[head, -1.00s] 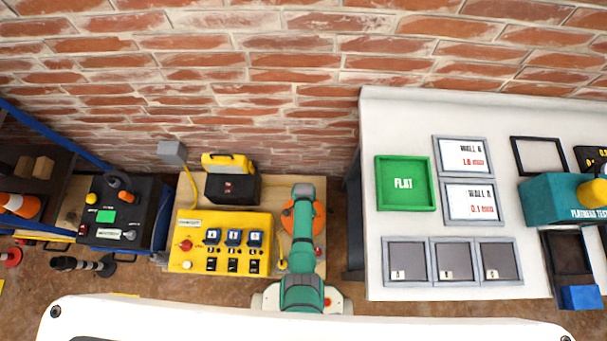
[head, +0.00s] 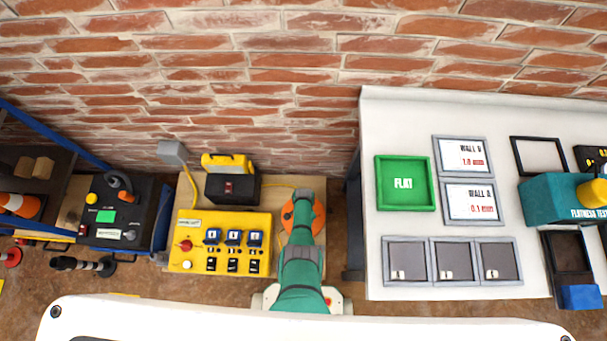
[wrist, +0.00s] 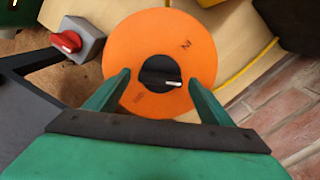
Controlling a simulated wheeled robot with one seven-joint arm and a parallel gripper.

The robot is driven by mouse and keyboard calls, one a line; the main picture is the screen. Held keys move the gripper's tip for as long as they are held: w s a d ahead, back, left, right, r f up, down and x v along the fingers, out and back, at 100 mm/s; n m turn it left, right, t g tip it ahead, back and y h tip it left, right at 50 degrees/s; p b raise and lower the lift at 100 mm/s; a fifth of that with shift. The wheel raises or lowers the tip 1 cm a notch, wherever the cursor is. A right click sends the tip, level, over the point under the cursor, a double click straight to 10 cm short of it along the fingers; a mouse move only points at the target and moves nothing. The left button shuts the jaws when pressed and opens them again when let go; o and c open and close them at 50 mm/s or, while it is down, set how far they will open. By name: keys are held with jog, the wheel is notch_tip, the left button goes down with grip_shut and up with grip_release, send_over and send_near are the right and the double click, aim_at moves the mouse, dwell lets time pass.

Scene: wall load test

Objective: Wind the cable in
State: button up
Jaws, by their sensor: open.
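An orange cable reel (head: 318,217) sits at the right end of the wooden bench, partly hidden by my arm in the head view. In the wrist view the orange disc (wrist: 200,50) has a dark round hub with a small pale handle or pointer (wrist: 172,84). My gripper (wrist: 157,80) is open, with one green finger on each side of the hub, over the disc. I cannot tell whether the fingers touch it. The yellow cable (wrist: 248,66) runs on the bench beside the disc; it also shows behind the reel in the head view (head: 278,185).
A yellow control panel (head: 220,222) with several switches stands left of the reel, with a black and yellow box (head: 232,188) behind it. A red knob on a grey box (wrist: 68,42) is near the disc.

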jog(key=shift+c, duration=0.6)
jog(key=c, duration=0.9)
jog(key=n, duration=0.5)
jog(key=shift+n, duration=0.3)
jog(key=n, duration=0.5)
jog(key=shift+n, duration=0.3)
jog(key=o, duration=1)
jog(key=shift+r, duration=0.1)
